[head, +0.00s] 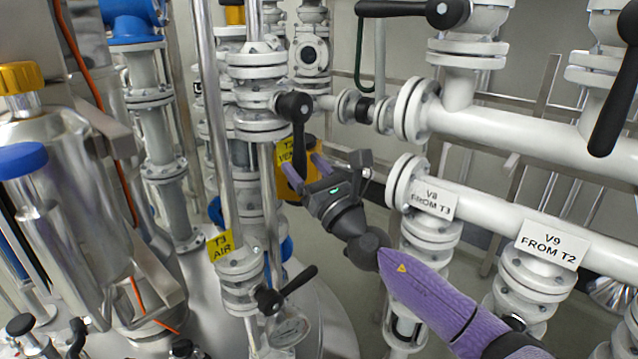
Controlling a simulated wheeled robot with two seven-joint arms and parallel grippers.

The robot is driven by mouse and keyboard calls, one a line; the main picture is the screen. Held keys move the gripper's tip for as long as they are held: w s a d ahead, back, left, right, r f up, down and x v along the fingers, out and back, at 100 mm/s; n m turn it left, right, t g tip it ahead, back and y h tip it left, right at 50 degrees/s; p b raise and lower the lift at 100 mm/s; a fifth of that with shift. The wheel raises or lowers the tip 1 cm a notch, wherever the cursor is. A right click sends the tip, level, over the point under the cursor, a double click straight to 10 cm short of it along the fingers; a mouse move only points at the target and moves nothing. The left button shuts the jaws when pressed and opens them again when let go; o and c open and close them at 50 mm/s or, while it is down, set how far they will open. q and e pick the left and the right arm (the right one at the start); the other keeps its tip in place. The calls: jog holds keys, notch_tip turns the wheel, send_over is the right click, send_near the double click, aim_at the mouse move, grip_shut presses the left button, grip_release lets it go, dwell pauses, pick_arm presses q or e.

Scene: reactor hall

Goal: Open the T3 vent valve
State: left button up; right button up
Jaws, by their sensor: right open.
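The vent valve's black lever handle (299,135) hangs down from its round hub on the white flanged pipe (262,108) near the picture's middle. Behind it is a yellow tag (284,151) whose lettering, partly hidden, seems to read T3 VENT. My right gripper (304,167), on the purple arm from the lower right, is open, with its two purple fingers pointing at the handle's lower end. The fingertips show on either side of that end; I cannot tell whether they touch it. My left gripper is not in view.
A second black lever (287,290) sits lower down by the yellow T3 AIR tag (221,246). A steel vessel (65,190) stands at left.

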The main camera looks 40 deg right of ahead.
jog(key=b+v, duration=0.1)
jog(key=v, duration=0.7)
jog(key=shift+b, duration=0.3)
